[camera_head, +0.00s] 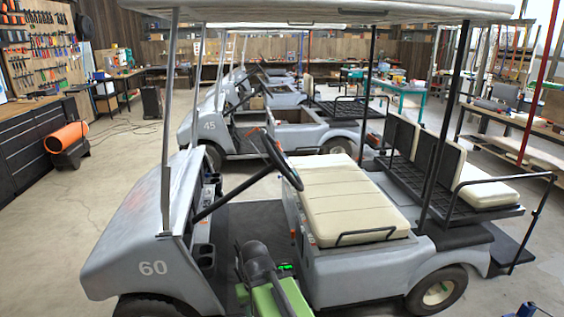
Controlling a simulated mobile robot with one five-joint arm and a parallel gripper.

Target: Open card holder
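A grey golf cart (355,277) marked 60 fills the foreground. Its black steering wheel (291,174) stands on a slanted column (236,194) in front of the cream seat. I cannot make out a card holder clearly, nor whether one is open or shut; the wheel is seen nearly edge-on. Small dark recesses (205,258) show in the dashboard behind the front cowl. A green and black structure at the bottom centre, over the cart floor, looks like part of my arm. I cannot pick out my gripper's fingers.
The cart's roof (330,10) and posts (168,120) frame the cab. The cream seat (345,205) has a black side rail. A second cart, marked 45, (300,138) stands behind. Open concrete floor (60,240) lies left, with an orange heater (66,138) beside dark cabinets.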

